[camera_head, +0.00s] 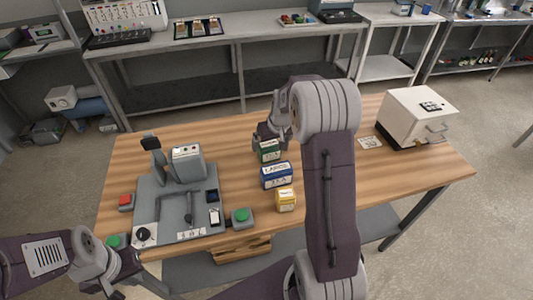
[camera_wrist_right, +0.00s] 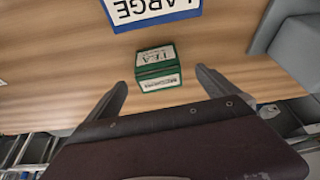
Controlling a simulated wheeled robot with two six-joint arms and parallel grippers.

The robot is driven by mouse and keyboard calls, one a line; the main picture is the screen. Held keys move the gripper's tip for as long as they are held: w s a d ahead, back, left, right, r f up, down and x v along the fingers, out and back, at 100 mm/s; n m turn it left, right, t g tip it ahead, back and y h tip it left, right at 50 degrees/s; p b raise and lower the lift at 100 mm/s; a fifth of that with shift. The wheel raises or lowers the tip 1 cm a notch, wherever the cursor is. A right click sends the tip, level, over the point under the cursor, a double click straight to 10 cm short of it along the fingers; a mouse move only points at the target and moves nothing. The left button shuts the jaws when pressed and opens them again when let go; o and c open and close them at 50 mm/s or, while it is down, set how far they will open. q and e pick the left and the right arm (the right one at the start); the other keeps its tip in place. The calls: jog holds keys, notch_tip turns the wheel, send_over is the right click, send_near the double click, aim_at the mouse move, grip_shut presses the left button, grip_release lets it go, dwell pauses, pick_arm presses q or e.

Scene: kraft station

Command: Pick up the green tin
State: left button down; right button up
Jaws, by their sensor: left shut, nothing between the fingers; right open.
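The green tin (camera_head: 269,150) stands on the wooden table, behind a blue tin (camera_head: 277,176) and a yellow tin (camera_head: 286,200). In the right wrist view the green tin (camera_wrist_right: 158,68) has white labels and lies between and just beyond the fingertips of my right gripper (camera_wrist_right: 162,80). My right gripper (camera_head: 268,138) is open and empty; in the head view it is close to the green tin and partly hidden by my arm. The blue tin (camera_wrist_right: 150,10), marked LARGE, is cut by the wrist view's edge. My left gripper (camera_head: 122,284) is shut and empty, off the table's front left.
A grey station (camera_head: 178,215) with a lever and buttons fills the table's left. A green button box (camera_head: 242,217) stands left of the yellow tin. A white box with a handle (camera_head: 415,117) is at the right. Bare wood (camera_head: 230,155) lies left of the tins.

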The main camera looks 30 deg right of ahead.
aim_at(270, 146)
jog(key=shift+x, duration=1.15)
jog(key=shift+w+d+f, duration=0.1)
jog(key=shift+f, duration=0.35)
jog(key=p+x, duration=0.1)
jog(key=x, duration=0.3)
jog(key=shift+d, duration=0.1)
jog(key=shift+w+f, duration=0.15)
jog(key=shift+f, duration=0.2)
jog(key=shift+r, duration=0.1)
jog(key=c, duration=1.7)
jog(key=shift+r, duration=0.1)
